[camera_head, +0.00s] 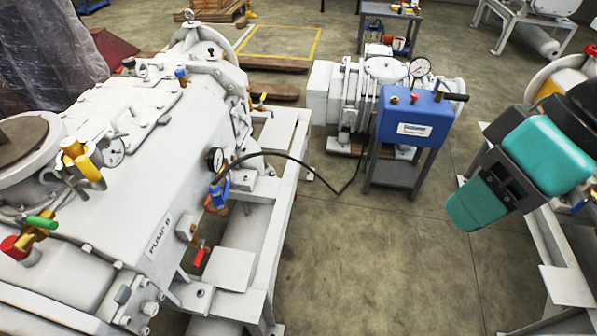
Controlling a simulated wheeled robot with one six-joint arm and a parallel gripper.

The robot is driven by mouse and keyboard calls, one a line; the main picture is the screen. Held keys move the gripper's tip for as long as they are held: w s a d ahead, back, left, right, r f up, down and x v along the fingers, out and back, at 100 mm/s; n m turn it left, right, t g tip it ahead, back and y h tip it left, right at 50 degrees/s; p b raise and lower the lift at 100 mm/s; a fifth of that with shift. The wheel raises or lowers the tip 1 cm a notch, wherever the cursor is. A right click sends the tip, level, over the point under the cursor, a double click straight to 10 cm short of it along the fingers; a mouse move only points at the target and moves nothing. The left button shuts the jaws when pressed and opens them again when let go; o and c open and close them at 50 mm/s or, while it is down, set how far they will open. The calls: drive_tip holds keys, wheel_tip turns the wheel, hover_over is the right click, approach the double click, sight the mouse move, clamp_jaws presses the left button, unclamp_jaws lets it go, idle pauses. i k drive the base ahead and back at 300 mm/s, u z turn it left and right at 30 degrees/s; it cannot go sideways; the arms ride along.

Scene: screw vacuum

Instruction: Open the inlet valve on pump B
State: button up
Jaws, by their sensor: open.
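Pump B (115,190) is the large white machine at left, with a "PUMP B" label (158,235) on its near side. It carries several valves: one with a yellow handle (88,168) on top, one with a green handle (41,222) at the left edge, one with a red handle (200,257) low by the label, and a blue one (219,194) at the hose. No marking shows which is the inlet.
A blue box (413,115) with a gauge stands on a grey stand, its black hose (300,163) running to pump B. A white frame (278,225) edges the pump. Another machine stands at far right. Concrete floor (385,260) between them is clear.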

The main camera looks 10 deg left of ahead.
sight(226, 183)
drive_tip(key=z, duration=0.95)
drive_tip(key=i, duration=0.85)
drive_tip(key=u, duration=2.1)
